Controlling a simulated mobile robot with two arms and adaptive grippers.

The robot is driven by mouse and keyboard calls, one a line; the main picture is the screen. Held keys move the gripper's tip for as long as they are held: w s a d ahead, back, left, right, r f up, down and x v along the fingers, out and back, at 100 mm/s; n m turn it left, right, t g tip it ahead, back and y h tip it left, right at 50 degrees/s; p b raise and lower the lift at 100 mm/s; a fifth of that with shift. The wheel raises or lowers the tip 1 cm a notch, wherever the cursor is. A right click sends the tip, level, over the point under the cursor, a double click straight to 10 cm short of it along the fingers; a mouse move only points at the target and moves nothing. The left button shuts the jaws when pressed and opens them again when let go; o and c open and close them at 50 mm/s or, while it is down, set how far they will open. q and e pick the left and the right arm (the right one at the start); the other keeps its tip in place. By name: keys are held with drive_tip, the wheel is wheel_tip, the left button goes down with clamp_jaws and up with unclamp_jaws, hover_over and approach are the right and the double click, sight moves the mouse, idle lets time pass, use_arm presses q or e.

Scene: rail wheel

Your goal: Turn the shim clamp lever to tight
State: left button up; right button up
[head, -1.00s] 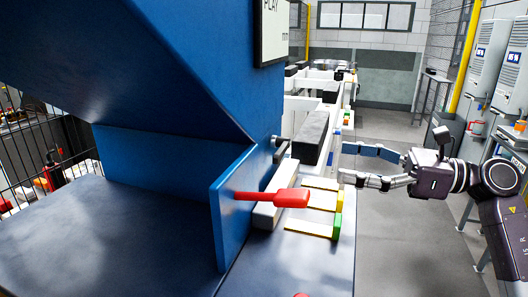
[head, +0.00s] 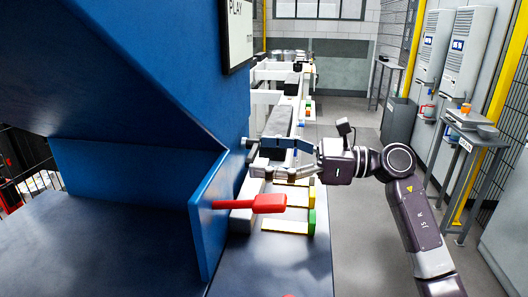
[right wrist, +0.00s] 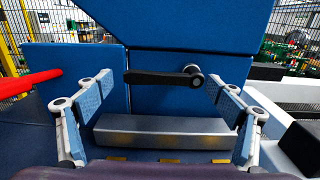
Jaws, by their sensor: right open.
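A black lever (right wrist: 160,77) with a round silver pivot (right wrist: 193,71) lies roughly level on the blue panel in the right wrist view, its arm pointing left from the pivot. My right gripper (head: 256,157) is open and empty, facing the blue machine; in the right wrist view its fingers (right wrist: 160,97) stand apart to either side of the lever, which shows beyond them. I see no contact with it. In the head view the lever is mostly hidden behind the gripper. A red handle (head: 262,203) sticks out from the blue side plate, nearer the camera. My left gripper is out of view.
A grey bar (right wrist: 160,132) lies below the black lever. Yellow and green-ended shims (head: 311,222) lie beside it in the head view. The blue side plate (head: 206,225) stands upright near the red handle. Open floor (head: 350,245) lies to the right.

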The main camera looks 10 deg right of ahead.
drive_tip(key=shift+d, duration=0.15)
drive_tip(key=c, duration=0.8)
drive_tip(key=shift+s+d+r, duration=0.1)
drive_tip(key=shift+s+d, duration=0.1)
drive_tip(key=shift+s, duration=0.05)
drive_tip(key=c, duration=1.5)
drive_tip(key=shift+a, duration=0.15)
clamp_jaws()
